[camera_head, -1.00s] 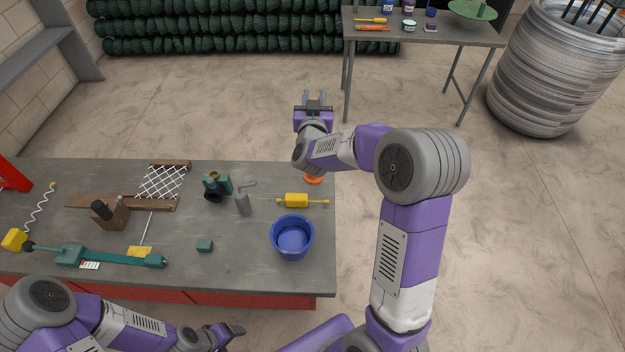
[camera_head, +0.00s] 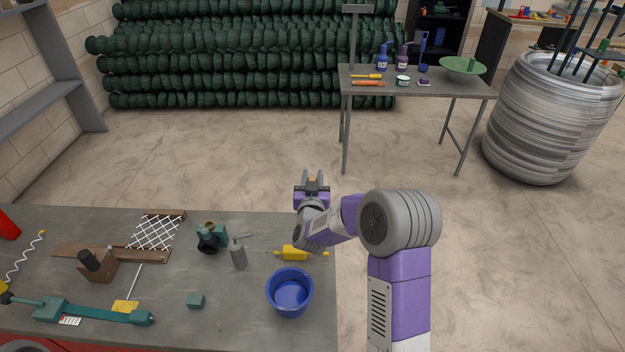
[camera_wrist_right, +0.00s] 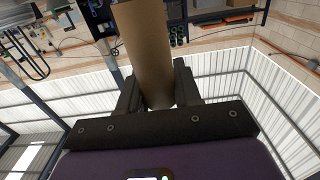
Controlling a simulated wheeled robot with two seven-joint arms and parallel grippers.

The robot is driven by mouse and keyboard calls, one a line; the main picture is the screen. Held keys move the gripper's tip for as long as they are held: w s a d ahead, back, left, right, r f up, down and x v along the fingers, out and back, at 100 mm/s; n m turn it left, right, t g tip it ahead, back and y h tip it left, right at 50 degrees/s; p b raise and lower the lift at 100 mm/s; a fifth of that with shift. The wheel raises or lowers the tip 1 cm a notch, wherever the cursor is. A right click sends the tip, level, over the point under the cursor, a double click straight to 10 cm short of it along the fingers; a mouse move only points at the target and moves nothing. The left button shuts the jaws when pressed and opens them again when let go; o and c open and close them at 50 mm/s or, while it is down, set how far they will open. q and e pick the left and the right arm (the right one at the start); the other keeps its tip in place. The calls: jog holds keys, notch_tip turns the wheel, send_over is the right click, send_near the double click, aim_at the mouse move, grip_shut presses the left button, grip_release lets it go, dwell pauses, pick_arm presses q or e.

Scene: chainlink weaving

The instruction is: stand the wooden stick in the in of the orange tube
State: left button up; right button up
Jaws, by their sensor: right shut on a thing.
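My right gripper (camera_head: 312,178) is raised past the far right corner of the workbench. In the right wrist view its two dark fingers (camera_wrist_right: 158,88) are shut on the wooden stick (camera_wrist_right: 147,45), a thick tan cylinder that runs up out of the picture. Only a small tan bit of the stick shows between the fingers in the head view. I cannot make out the orange tube for certain: the spot on the bench where an orange thing showed earlier is hidden behind my right arm. An orange bar-shaped thing (camera_head: 368,83) lies on the far table. My left gripper is out of view.
The far table (camera_head: 435,90) carries bottles and a green bowl (camera_head: 462,69). Open floor lies between them.

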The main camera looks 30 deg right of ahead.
jog(key=shift+f, duration=0.2)
jog(key=o, duration=1)
jog(key=shift+o, duration=0.2)
jog(key=shift+r, duration=0.1)
jog(key=shift+r, duration=0.2)
jog(key=p+v, duration=0.1)
jog(key=v, duration=1.1)
jog(key=shift+s+d+f, duration=0.1)
jog(key=shift+f, duration=0.05)
